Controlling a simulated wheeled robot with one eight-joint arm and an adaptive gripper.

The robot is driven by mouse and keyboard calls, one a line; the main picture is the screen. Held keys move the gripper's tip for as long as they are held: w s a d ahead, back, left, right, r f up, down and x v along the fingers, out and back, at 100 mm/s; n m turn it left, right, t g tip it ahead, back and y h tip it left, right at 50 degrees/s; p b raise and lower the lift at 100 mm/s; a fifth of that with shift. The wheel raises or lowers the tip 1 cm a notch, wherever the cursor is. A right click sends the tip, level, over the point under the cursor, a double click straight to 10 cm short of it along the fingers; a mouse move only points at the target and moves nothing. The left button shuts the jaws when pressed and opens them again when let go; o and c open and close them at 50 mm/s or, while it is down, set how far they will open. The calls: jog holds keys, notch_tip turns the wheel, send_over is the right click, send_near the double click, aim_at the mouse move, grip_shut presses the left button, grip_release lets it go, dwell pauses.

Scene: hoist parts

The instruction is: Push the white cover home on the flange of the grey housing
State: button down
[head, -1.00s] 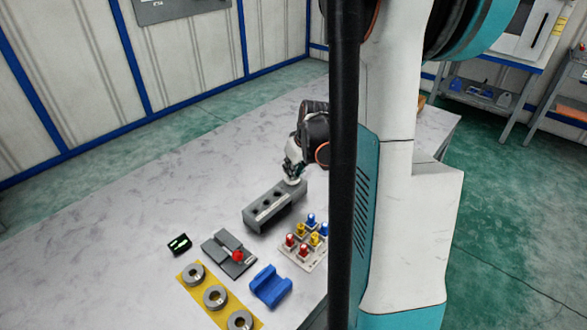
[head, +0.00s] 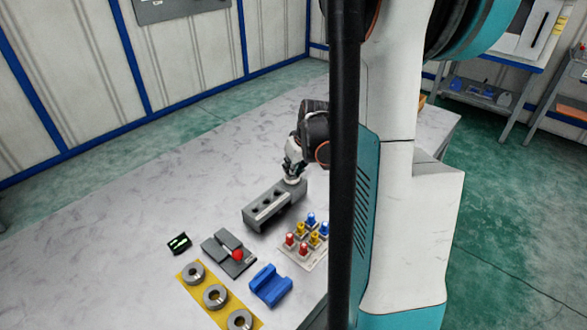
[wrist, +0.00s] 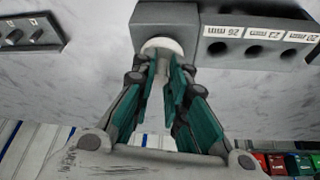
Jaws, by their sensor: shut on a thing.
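The white cover (wrist: 161,46) is a round pale piece at the near face of the grey housing (wrist: 166,17) in the wrist view. My gripper (wrist: 160,62) is shut on the cover, its fingers close together at it. The cover meets the housing, but the fingers and cover hide the flange, so I cannot tell how far on it sits. In the head view my gripper (head: 292,178) is at the far right end of the grey housing and block, and the cover is mostly hidden there.
A grey block (wrist: 258,48) with three labelled holes stands beside the housing. In the head view, a plate with coloured pegs (head: 305,240), a blue cradle (head: 271,287), a grey fixture with a red knob (head: 229,253) and a yellow strip with rings (head: 204,285) lie nearer. The left tabletop is clear.

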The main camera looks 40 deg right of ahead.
jog(key=shift+f+b, duration=0.6)
jog(key=shift+b, duration=0.05)
dwell(3.6)
jog(key=c, duration=1.5)
grip_release()
jog(key=shift+r, duration=0.15)
jog(key=shift+r+p, duration=2.6)
jog(key=shift+r, duration=0.8)
